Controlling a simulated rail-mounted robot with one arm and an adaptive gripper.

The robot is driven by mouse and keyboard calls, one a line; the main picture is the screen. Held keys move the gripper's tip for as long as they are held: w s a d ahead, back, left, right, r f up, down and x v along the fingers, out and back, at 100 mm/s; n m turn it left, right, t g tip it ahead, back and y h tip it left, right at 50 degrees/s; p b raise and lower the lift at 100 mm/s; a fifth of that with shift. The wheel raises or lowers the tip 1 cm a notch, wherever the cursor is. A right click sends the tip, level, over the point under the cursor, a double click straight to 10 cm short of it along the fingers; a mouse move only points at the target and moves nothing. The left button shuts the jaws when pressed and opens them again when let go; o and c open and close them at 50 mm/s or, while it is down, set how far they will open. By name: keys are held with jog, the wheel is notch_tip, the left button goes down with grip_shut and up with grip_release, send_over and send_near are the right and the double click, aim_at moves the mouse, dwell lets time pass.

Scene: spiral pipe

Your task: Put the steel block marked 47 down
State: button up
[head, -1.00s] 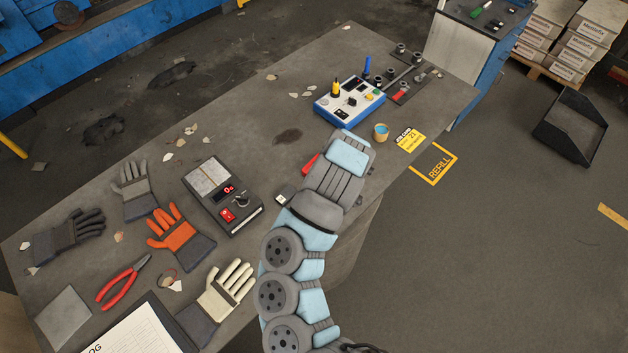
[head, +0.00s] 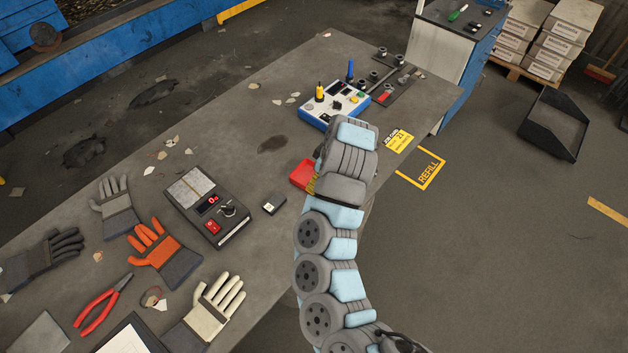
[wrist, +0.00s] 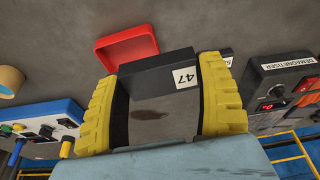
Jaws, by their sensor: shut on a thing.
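The steel block marked 47 (wrist: 157,74) is a dark block with a white label, seen in the wrist view between the yellow fingers of my gripper (wrist: 160,78). My gripper is shut on it. In the head view my arm hides the held block, and only a bit of yellow finger (head: 312,185) shows. An open red tray (wrist: 127,48) lies just beyond the block in the wrist view; in the head view it (head: 302,174) sits on the bench beside my wrist, partly covered. I cannot tell the block's height above the bench (head: 245,120).
Another small dark labelled block (head: 274,203) lies near the bench edge, left of the tray. The demagnetiser (head: 208,207) stands further left, with gloves and red pliers (head: 103,303) beyond. A blue-white control box (head: 335,101) stands behind my wrist. Mid-bench is mostly clear.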

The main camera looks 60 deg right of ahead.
jog(key=w+d+f+b, duration=0.1)
jog(key=d+f+b, duration=0.1)
jog(key=w+d+f+b, duration=0.1)
jog(key=w+b, duration=0.1)
jog(key=shift+d+f, duration=0.35)
jog(key=shift+w+d+f, duration=0.15)
jog(key=shift+w+d, duration=0.1)
jog(key=shift+d, duration=0.1)
jog(key=shift+w+d+f, duration=0.2)
jog(key=shift+f, duration=0.2)
jog(key=shift+w+d+f, duration=0.15)
jog(key=shift+w+f, duration=0.05)
jog(key=shift+f, duration=0.2)
jog(key=shift+w+d+f, duration=0.45)
jog(key=shift+d+f, duration=0.1)
jog(key=shift+f, duration=0.05)
